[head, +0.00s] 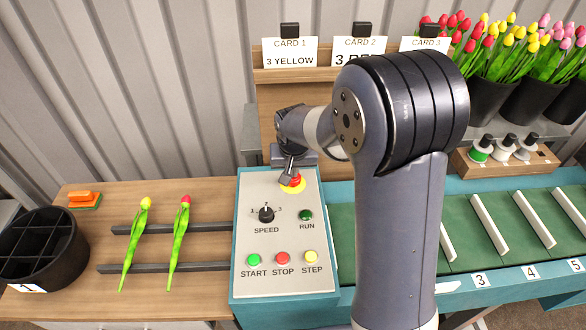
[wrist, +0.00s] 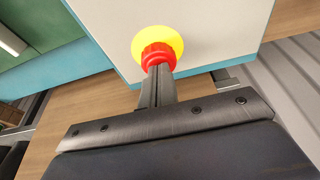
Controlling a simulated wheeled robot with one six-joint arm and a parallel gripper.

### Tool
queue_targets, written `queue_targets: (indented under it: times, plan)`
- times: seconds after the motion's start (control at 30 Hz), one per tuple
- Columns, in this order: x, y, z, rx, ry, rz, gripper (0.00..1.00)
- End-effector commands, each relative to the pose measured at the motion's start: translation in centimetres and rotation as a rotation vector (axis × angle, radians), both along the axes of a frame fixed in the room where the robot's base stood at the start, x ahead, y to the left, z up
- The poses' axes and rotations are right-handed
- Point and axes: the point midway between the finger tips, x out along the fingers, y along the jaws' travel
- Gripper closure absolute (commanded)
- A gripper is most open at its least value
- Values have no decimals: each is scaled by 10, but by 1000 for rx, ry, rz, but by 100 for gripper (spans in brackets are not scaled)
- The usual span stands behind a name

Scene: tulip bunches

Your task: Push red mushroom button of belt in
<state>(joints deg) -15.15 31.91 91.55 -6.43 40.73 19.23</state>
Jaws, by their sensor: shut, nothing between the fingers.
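The red mushroom button (head: 296,184) sits on a yellow disc near the top of the grey control panel (head: 250,200), partly hidden by my gripper in the head view. In the wrist view the red button (wrist: 158,56) shows in front of its yellow disc (wrist: 172,42). My gripper (head: 289,181) is shut and empty. Its fingertips (wrist: 158,72) are at the button and overlap its lower part in the wrist view. They look touching or very close; I cannot tell whether the button is pressed in.
The panel also has a speed knob (head: 266,214), a green run lamp (head: 306,215), and start (head: 254,260), stop (head: 282,258) and step (head: 311,257) buttons. The green belt (head: 470,232) lies right. Two tulips (head: 180,240) rest on rails at left, beside a black divided bucket (head: 42,250).

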Motion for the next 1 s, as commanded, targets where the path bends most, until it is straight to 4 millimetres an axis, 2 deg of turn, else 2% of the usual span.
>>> queue_targets:
  times: [0.17, 0.43, 0.7, 0.87, 1.0]
  plan:
    - [0, 0, -2, 0, 0, 0, 100]
    - [0, 0, -23, -1, 2, 0, 100]
    - [-3, -1, -27, -3, 12, -1, 100]
    - [-3, -1, -23, -3, 11, -1, 100]
    - [-2, -3, -7, -1, 5, -1, 100]
